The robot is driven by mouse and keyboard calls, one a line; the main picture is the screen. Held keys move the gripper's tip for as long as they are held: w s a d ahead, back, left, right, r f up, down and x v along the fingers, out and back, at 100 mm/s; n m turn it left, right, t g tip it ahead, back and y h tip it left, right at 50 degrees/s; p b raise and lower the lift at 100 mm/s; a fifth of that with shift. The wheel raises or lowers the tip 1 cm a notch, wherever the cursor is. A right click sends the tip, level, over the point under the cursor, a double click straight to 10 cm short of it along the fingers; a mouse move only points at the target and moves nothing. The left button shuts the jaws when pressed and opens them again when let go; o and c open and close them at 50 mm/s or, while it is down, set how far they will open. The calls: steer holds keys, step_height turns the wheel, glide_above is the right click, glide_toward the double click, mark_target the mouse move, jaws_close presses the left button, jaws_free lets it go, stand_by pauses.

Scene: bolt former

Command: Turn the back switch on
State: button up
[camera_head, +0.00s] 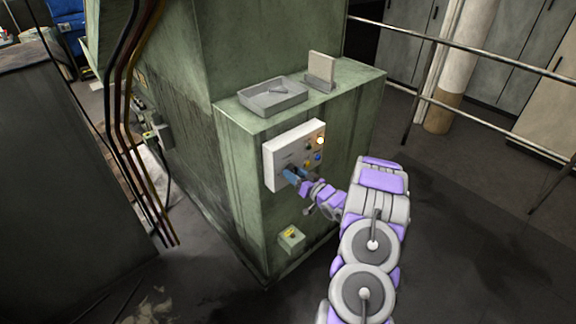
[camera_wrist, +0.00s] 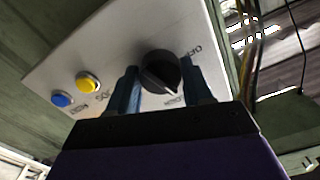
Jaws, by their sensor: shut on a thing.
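The white control panel (camera_head: 284,160) is on the side of the green machine, and its face fills the upper part of the wrist view (camera_wrist: 112,42). A black rotary switch (camera_wrist: 160,70) with a white pointer mark is on the panel. The pointer faces down and to the right, beside small lettering. My gripper (camera_wrist: 160,84) is shut on the switch, one blue finger on each side of it. In the head view my gripper (camera_head: 294,175) is at the panel's lower part and hides the switch.
Yellow (camera_wrist: 88,82) and blue (camera_wrist: 61,100) buttons are left of the switch in the wrist view. A grey tray (camera_head: 273,97) stands on the machine's ledge above the panel. A small box with a yellow top (camera_head: 291,236) is below. Metal railings (camera_head: 470,107) stand at right.

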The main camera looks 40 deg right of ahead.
steer(key=shift+d+r+m+p, duration=0.1)
steer(key=shift+r+m+p, duration=0.1)
steer(key=shift+m+p, duration=1.3)
steer(key=shift+p, duration=0.7)
steer(key=shift+m+p, duration=0.55)
steer(key=shift+m, duration=0.15)
steer(key=shift+f, duration=0.1)
steer(key=o, duration=1.3)
steer(key=shift+d+f, duration=0.1)
steer(key=shift+d, duration=0.05)
steer(key=shift+o, duration=0.2)
steer(key=s+p, duration=0.1)
steer(key=s, duration=0.7)
steer(key=shift+d, duration=0.15)
